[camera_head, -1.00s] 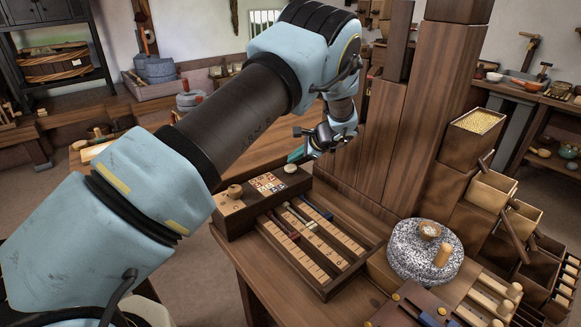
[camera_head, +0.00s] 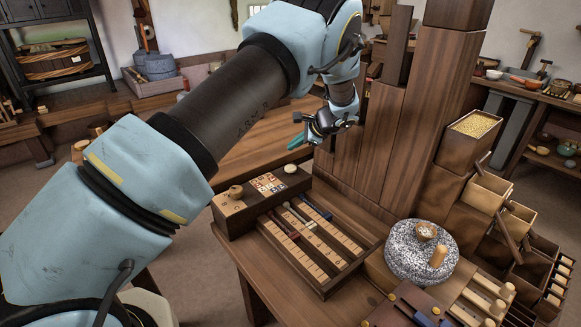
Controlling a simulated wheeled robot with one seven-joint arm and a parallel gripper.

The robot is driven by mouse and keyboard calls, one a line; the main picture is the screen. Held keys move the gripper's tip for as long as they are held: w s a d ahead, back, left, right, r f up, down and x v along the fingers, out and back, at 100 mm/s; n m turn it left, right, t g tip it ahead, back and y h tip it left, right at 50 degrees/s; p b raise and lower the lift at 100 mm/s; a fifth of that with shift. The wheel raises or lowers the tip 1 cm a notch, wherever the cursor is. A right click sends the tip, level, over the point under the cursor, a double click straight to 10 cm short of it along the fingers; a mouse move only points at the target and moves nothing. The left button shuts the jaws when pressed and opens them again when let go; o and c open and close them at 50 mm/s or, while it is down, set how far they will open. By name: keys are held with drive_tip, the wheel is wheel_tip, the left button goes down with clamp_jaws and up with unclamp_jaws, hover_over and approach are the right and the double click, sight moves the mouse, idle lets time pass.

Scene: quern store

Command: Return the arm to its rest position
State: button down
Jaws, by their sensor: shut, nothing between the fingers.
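My arm (camera_head: 225,110) reaches from the lower left up across the picture and bends down at its far end. My gripper (camera_head: 297,142) hangs above the back of the workbench, beside the tall wooden panels. Its teal fingers are small in this view and point left; they look shut, with nothing seen between them. It is clear of the wooden box (camera_head: 237,219) with a patterned tile top below it.
A slotted tray (camera_head: 322,285) with coloured sticks lies on the bench. A speckled round quern stone (camera_head: 411,262) stands to its right. Tall wooden panels (camera_head: 424,110) rise close to the right of my gripper. A grain-filled box (camera_head: 475,126) and open drawers stand farther right.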

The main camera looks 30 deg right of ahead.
idle(0.5)
drive_tip(key=a+r+n+g, duration=0.3)
drive_tip(key=a+n, duration=0.2)
drive_tip(key=a, duration=0.9)
drive_tip(key=a+r+n+g, duration=0.3)
drive_tip(key=a+r+n, duration=0.15)
drive_tip(key=a, duration=0.85)
drive_tip(key=s+a+r+n+h, duration=0.2)
drive_tip(key=s+a+n, duration=0.4)
drive_tip(key=s+a, duration=0.3)
drive_tip(key=s+a+r+n+h, duration=0.1)
drive_tip(key=s+a+r+n, duration=0.1)
drive_tip(key=s+a+n, duration=0.3)
drive_tip(key=s+a, duration=0.4)
drive_tip(key=shift+s+a+n+g+h, duration=0.25)
drive_tip(key=shift+s+n+g+h, duration=0.1)
drive_tip(key=shift+g+h, duration=0.05)
